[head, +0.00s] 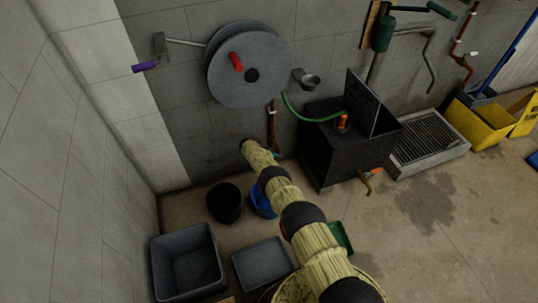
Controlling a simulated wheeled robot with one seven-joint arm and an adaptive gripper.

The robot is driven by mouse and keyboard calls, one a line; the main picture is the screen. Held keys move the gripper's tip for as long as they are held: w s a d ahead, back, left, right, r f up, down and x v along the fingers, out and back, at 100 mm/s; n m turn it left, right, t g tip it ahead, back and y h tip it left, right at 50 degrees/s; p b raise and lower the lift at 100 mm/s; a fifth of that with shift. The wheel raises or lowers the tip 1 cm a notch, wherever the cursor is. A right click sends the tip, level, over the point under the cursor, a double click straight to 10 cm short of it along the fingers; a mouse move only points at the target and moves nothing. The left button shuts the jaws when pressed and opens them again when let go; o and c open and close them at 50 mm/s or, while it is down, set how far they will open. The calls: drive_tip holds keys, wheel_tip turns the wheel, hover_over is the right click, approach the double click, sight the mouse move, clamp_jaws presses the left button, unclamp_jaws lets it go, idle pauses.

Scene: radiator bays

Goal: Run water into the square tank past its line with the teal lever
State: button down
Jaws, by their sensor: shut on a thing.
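A dark square tank (318,160) stands on the floor against the wall, with a raised dark panel (372,105) at its back. A green hose (305,115) runs over its left edge, and an orange piece (342,122) sits at its top. The water level and the line inside cannot be made out. A small teal piece, apparently the teal lever (276,155), shows at the foot of a copper pipe (272,125) left of the tank. My arm ends beside it; my gripper's fingers are hidden, so their hold cannot be seen.
A hose reel (248,75) hangs on the wall. A black bucket (224,203), a blue bucket (262,200) and grey bins (187,262) crowd the floor near my arm. A grated drain (428,138) lies right of the tank, with yellow containers (482,120) beyond.

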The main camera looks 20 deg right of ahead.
drive_tip(key=shift+s+a+f+h, duration=0.1)
drive_tip(key=shift+a+f+h, duration=0.1)
drive_tip(key=shift+f+h, duration=0.1)
idle(0.4)
drive_tip(key=c, duration=1.7)
unclamp_jaws()
drive_tip(key=shift+r, duration=0.1)
drive_tip(key=shift+o, duration=0.2)
drive_tip(key=shift+r, duration=0.15)
drive_tip(key=shift+a+r, duration=0.35)
drive_tip(key=shift+r, duration=0.2)
drive_tip(key=v, duration=1)
drive_tip(key=shift+s, duration=0.3)
drive_tip(key=shift+a, duration=0.15)
